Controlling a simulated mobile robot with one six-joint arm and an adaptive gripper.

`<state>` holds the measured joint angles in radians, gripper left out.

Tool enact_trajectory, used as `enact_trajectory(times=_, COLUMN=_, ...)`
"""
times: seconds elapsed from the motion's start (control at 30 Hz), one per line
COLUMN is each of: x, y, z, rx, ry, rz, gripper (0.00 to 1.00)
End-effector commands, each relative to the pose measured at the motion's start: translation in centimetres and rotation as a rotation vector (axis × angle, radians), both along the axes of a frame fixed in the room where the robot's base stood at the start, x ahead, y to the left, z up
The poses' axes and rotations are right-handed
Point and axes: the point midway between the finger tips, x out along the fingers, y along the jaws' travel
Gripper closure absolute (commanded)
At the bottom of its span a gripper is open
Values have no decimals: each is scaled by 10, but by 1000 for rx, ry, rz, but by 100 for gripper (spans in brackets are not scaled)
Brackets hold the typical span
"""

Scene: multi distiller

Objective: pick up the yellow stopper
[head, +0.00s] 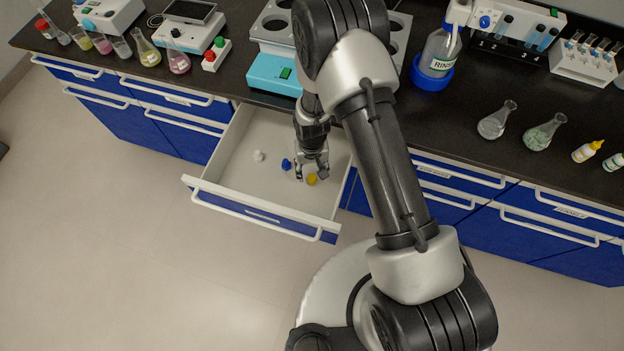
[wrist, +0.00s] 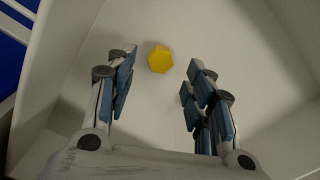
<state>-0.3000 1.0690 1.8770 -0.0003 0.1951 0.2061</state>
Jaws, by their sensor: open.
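The yellow stopper (head: 311,179) lies on the floor of the open white drawer (head: 240,170). In the wrist view the yellow stopper (wrist: 160,58) shows its hexagonal top, a little beyond the fingertips and between their lines. My gripper (head: 312,174) is inside the drawer, pointing down beside the stopper. In the wrist view my gripper (wrist: 160,80) is open and empty, with blue pads on both fingers. I cannot tell the exact height of the fingertips above the drawer floor.
A blue stopper (head: 286,164) lies just left of my gripper, and a white stopper (head: 258,156) lies farther left in the drawer. The drawer walls surround the gripper. The dark bench (head: 480,130) above holds a wash bottle (head: 440,50) and several flasks.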

Motion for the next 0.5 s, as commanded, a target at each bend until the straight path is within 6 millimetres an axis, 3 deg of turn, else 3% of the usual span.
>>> enact_trajectory(times=0.3, x=-7, y=-1, z=-46, rx=1, ry=1, rz=-1, gripper=52)
enact_trajectory(times=0.5, x=-6, y=-1, z=-47, rx=2, ry=0, rz=0, gripper=52)
